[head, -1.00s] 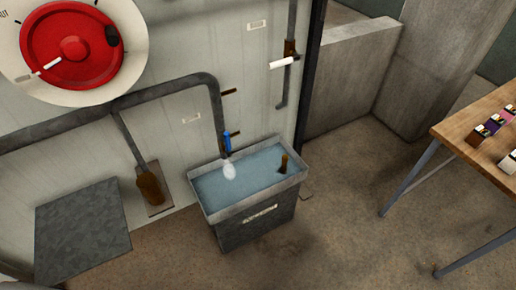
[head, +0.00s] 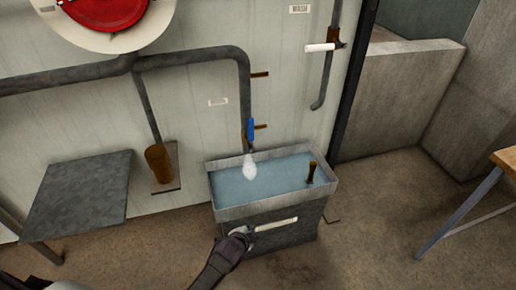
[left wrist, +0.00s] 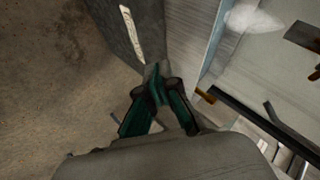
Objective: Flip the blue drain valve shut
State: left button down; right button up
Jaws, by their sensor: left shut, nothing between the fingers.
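The blue drain valve (head: 250,130) is a small blue lever on the vertical end of the dark pipe, above the water-filled metal trough (head: 330,189). The lever stands upright along the pipe, and a white plume (head: 249,167) shows below it at the water. My left gripper (head: 240,236) is in front of the trough's front face, low and well below the valve. In the left wrist view its fingers (left wrist: 158,82) are shut and empty, close to the trough side with its pale label (left wrist: 130,32). My right gripper is in neither view.
The dark pipe (head: 190,58) runs along the wall to the valve. A white-handled valve (head: 320,47) is at upper right, and a red wheel (head: 105,10) at upper left. A grey table (head: 75,195) stands left; a wooden table edge (head: 505,158) is far right.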

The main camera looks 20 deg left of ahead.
pick_arm(q)
jog(key=w+r+m+t+b, duration=0.35)
jog(key=w+r+b, duration=0.35)
jog(key=w+r, duration=0.35)
jog(key=m+t+y+b, duration=0.2)
jog(key=m+t+b, duration=0.1)
jog(key=t+b, duration=0.25)
send_near(251, 135)
jog(key=w+d+r+g, duration=0.1)
jog(key=d+r, duration=0.2)
jog(key=d, duration=0.3)
jog(key=shift+w+a+f+h+b, duration=0.2)
jog(key=shift+h+b, duration=0.1)
jog(key=shift+b, duration=0.15)
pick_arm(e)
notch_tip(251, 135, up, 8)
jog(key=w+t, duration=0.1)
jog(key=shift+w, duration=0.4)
pick_arm(q)
jog(key=shift+w, duration=0.1)
